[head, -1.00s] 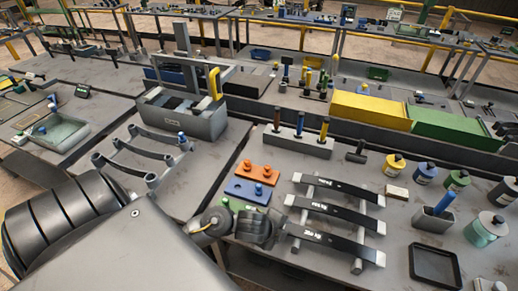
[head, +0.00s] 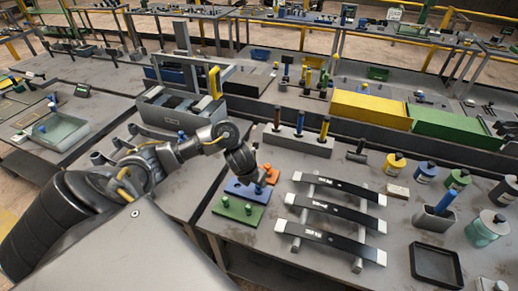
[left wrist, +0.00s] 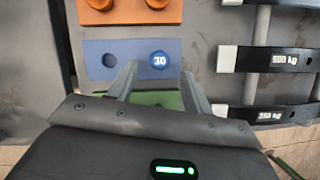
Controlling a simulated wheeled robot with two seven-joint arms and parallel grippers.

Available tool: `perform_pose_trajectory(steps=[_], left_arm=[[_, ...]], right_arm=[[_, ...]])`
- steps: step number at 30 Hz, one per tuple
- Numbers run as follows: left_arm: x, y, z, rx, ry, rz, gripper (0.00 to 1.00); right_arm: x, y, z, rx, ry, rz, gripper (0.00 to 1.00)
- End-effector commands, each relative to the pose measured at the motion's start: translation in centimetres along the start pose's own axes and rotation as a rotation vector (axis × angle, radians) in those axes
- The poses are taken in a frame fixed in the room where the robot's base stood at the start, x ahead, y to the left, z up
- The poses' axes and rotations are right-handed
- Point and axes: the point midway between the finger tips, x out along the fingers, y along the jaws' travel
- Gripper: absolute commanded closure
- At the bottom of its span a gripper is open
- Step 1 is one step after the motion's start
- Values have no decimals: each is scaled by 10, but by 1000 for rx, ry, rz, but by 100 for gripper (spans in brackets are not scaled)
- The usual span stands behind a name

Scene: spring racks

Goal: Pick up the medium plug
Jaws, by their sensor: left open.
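A round blue plug (left wrist: 158,58) marked 30 sits at the right of a blue plate (left wrist: 130,48) in the left wrist view; a bare dark hole shows at the plate's left. The blue plate also shows in the head view (head: 233,187), between an orange plate and a green plate. My left gripper (left wrist: 158,76) is open and empty, its two fingers pointing at the blue plug from above the green plate. In the head view my left gripper (head: 252,180) hangs over the blue plate and partly hides it. My right gripper is not in view.
The orange plate (head: 271,173) with orange plugs and the green plate (head: 238,211) with green plugs flank the blue one. A rack of dark springs (head: 335,207) stands just right. A grey block with upright handles (head: 300,142) stands behind.

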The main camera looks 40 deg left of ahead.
Motion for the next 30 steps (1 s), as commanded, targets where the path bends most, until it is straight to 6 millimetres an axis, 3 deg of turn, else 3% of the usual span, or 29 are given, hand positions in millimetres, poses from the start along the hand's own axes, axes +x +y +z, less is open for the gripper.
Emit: perform_pose_trajectory(steps=[1,3,13,22,30], left_arm=[[13,-1,-2,-4,0,-2,50],[21,-1,-1,-4,-1,-3,50],[32,0,0,-4,1,-1,50],[72,0,0,-4,1,-2,50],[78,0,1,-2,-2,0,50]], right_arm=[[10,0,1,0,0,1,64],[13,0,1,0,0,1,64],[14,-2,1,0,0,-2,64],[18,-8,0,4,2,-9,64],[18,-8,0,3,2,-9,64]])
